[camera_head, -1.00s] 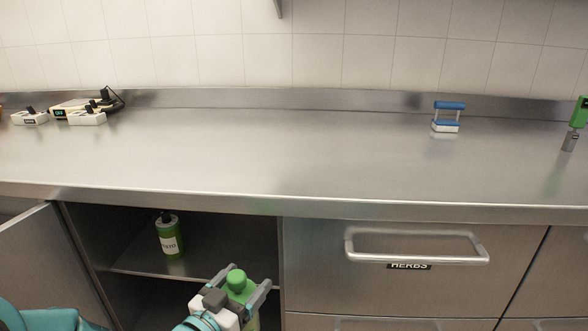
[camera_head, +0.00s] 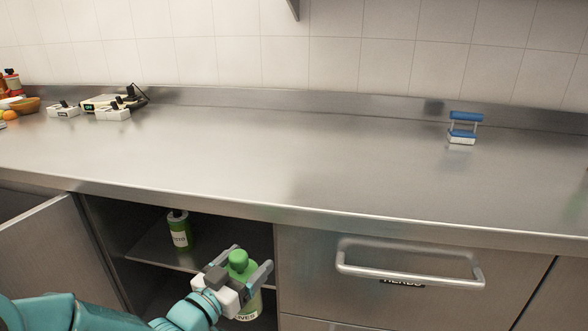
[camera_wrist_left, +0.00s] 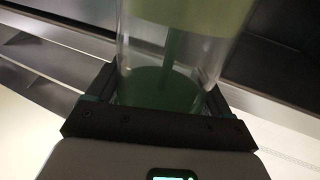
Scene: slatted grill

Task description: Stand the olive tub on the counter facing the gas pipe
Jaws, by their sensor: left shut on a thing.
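A clear tub with a green lid (camera_head: 238,259) and a partly hidden label is in my left gripper (camera_head: 252,258). The readable end of the label fits an olive tub. My left gripper is shut on it near the lid, in front of the open cupboard and below the counter (camera_head: 250,160) edge. In the left wrist view the tub (camera_wrist_left: 165,50) shows clear walls, green lid and pale green contents between the fingers. The tub looks roughly upright in the head view. I cannot make out a gas pipe. My right gripper is not in view.
A green bottle (camera_head: 178,232) stands on the cupboard shelf. The open cupboard door (camera_head: 45,255) is at left; a drawer handle (camera_head: 410,268) sticks out at right. A blue-handled item (camera_head: 464,128) and small white devices (camera_head: 112,113) stand on the counter. The counter's middle is clear.

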